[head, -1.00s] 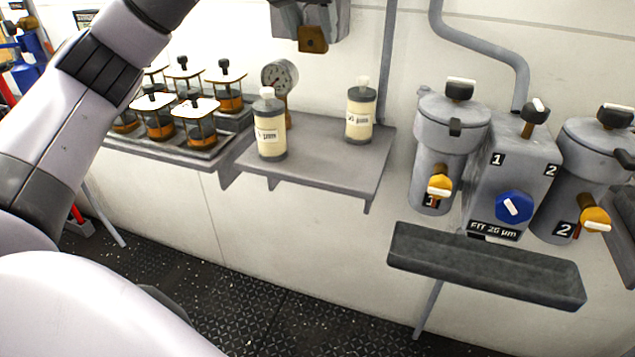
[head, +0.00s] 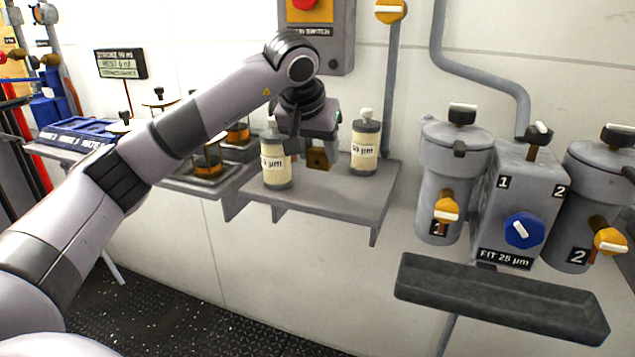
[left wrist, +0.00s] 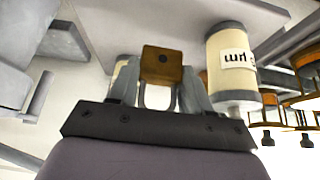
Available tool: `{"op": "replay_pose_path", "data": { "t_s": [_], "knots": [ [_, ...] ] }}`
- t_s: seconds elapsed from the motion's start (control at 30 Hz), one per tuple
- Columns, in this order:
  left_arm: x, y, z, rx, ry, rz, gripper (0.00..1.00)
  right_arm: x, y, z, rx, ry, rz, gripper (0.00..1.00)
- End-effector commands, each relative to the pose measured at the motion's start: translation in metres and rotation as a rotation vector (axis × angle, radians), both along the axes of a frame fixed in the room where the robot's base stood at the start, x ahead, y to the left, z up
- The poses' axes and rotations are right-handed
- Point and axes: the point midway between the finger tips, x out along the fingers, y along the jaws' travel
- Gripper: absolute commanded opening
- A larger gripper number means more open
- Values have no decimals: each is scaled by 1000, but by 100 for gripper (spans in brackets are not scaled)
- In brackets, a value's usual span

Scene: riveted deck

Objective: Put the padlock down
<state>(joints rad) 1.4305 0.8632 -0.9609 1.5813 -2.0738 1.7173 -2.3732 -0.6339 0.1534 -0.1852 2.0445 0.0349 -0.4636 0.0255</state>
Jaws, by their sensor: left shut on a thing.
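The padlock (head: 317,158) is a small brass-brown block with a metal shackle. My left gripper (head: 314,140) is shut on it by the shackle, and the body hangs below the fingers. In the left wrist view the padlock (left wrist: 162,65) shows its body beyond the fingertips, with the shackle between them. It is over the grey wall shelf (head: 330,205), between two cream canisters; I cannot tell whether it touches the shelf. My right gripper is not in view.
One canister (head: 276,165) stands left of the padlock, the other (head: 365,145) right. Sample jars (head: 207,160) stand on a tray further left, partly behind my arm. A switch box (head: 325,45) is above. Bare shelf lies in front. Filter housings (head: 450,175) and a dark trough (head: 500,295) are right.

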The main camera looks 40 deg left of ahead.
Motion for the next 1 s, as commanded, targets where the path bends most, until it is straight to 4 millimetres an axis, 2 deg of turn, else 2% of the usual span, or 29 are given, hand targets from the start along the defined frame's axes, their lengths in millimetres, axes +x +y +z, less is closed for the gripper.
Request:
{"op": "replay_pose_path", "data": {
  "t_s": [0.23,0.47,0.87,0.9,0.97,1.0],
  "knots": [
    [0,0,-19,-1,-1,0,16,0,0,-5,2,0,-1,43],
    [0,0,-53,0,0,0,16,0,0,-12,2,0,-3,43],
    [0,0,-58,0,-2,0,16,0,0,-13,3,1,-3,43],
    [0,0,-58,-1,-1,0,55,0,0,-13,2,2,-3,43],
    [0,0,-58,-1,-1,0,74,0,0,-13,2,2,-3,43],
    [0,0,-58,-1,-1,0,74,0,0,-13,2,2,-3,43]
  ]
}}
